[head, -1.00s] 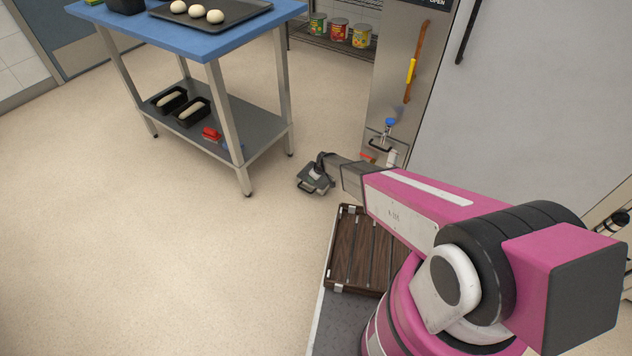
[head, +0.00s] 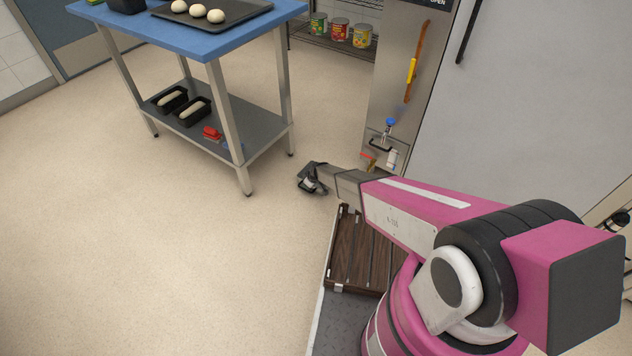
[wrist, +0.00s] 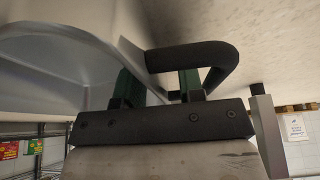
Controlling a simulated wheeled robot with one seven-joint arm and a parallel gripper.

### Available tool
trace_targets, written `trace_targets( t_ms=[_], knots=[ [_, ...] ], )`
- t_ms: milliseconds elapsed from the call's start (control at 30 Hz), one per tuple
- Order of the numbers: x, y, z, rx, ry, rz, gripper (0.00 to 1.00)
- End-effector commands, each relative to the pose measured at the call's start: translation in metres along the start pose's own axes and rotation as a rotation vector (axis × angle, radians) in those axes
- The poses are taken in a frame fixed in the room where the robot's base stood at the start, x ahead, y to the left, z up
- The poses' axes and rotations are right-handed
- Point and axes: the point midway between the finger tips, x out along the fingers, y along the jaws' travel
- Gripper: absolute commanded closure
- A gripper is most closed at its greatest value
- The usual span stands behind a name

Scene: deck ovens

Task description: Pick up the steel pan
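In the wrist view a large grey metal vessel, which looks like the steel pan (wrist: 50,62), fills the upper left. A black looped handle (wrist: 222,62) stands out from its side. My gripper (wrist: 158,82) has two green fingers set apart, reaching up to the pan's edge and handle. One finger is by the pan wall and the other shows inside the handle loop. I cannot tell whether either touches. In the head view my gripper (head: 311,180) is small and dark at the arm's end, and I cannot make out the pan there.
A blue-topped table (head: 235,36) with a dough tray and lower shelf stands at the left. A steel cabinet (head: 396,75) and large grey panel (head: 535,90) are at the right. A wooden slatted rack (head: 352,270) lies beside my base. The floor (head: 150,270) at left is clear.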

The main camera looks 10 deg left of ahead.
Motion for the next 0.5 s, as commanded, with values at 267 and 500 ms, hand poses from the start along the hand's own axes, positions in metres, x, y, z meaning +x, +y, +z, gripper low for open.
trace_targets(
  t_ms=[267,500],
  knots=[
    [-0.0006,-0.0003,0.0,0.0,0.0,0.0,0.97],
    [-0.0006,-0.0003,-0.0001,0.001,0.0,0.0,1.0]
  ],
)
